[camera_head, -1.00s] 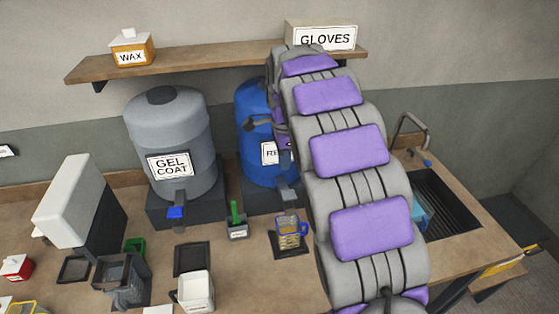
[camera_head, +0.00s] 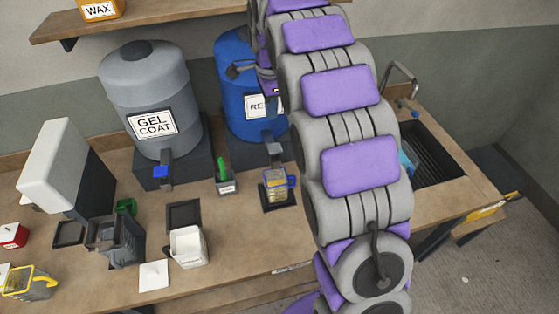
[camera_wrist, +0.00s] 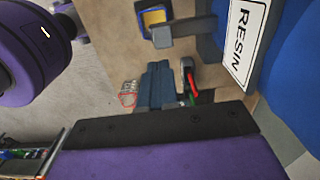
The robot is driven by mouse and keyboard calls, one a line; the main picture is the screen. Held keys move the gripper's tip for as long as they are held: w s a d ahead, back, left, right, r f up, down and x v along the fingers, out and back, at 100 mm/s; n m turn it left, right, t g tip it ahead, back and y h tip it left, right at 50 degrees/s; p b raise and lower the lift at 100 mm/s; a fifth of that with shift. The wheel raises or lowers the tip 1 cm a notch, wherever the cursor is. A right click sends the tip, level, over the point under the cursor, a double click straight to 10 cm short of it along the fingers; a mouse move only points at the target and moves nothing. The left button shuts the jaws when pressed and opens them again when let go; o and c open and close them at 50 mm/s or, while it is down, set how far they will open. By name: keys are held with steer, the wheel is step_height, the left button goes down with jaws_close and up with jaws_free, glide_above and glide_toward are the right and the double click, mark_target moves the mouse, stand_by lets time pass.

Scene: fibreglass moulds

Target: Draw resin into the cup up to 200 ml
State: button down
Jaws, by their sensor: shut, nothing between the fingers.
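The blue resin barrel (camera_head: 237,100) stands at the back, with its tap (camera_head: 274,150) at the front. It also shows in the wrist view beside its RESIN label (camera_wrist: 246,45). The clear cup (camera_head: 276,187) with a blue handle stands on a dark pad under the tap. Yellow-amber resin shows in it, also in the wrist view (camera_wrist: 154,18). I cannot read its level or tell whether resin is flowing. My arm hides the barrel's right side.
The grey gel coat barrel (camera_head: 145,85) stands left of the resin. A small holder with a green handle (camera_head: 223,168) is left of the cup. A white container (camera_head: 188,246) and dark bin (camera_head: 122,243) are nearer. A sink (camera_head: 432,150) lies right of my arm.

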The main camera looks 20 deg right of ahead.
steer(key=shift+w+d+r+b, duration=0.25)
steer(key=shift+d+r+b, duration=0.3)
steer(key=shift+d, duration=0.45)
steer(key=shift+r, duration=0.1)
